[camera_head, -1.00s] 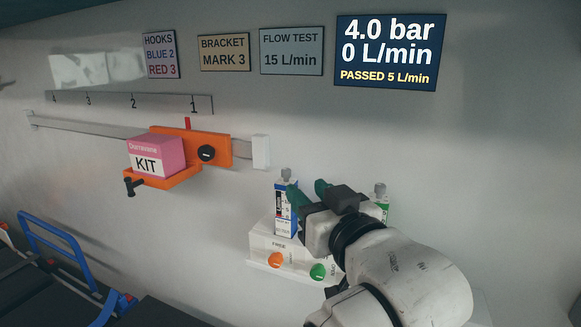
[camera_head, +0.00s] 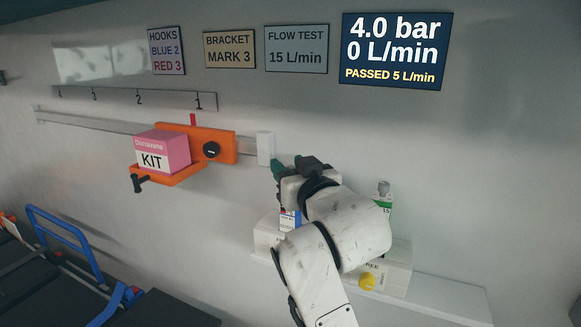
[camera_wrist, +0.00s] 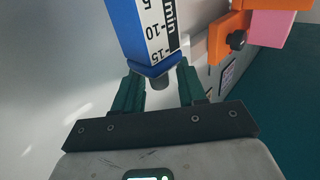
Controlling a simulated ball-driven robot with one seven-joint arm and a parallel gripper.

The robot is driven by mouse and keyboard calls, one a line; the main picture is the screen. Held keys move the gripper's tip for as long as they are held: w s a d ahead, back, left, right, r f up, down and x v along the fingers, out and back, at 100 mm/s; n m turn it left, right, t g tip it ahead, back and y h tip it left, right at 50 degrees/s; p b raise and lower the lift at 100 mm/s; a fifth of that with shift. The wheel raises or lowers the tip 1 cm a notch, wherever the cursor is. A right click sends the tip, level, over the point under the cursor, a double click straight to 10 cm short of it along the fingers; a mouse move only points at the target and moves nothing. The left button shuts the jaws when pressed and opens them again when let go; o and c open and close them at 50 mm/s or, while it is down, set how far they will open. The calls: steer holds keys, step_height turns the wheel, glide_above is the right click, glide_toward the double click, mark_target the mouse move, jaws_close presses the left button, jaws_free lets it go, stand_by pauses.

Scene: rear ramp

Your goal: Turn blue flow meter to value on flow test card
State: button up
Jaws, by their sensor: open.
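The blue flow meter (camera_wrist: 140,35) shows close up in the wrist view, with a white scale marked 5, 10 and 15. Its grey knob (camera_wrist: 158,84) lies between the green fingers of my gripper (camera_wrist: 160,92), which is open with a finger on each side. Contact cannot be told. In the head view, my arm hides most of the blue flow meter (camera_head: 288,219); my gripper (camera_head: 286,167) is above it. The flow test card (camera_head: 297,49) reads 15 L/min. The display (camera_head: 395,50) reads 4.0 bar, 0 L/min and PASSED 5 L/min.
A green flow meter (camera_head: 384,209) with a grey knob stands right of my arm, above a yellow button (camera_head: 367,281). An orange bracket (camera_head: 219,145) holding a pink kit box (camera_head: 162,151) is on the wall rail at left. The wall at right is clear.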

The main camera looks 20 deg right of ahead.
steer(key=shift+c, duration=0.3)
jaws_close()
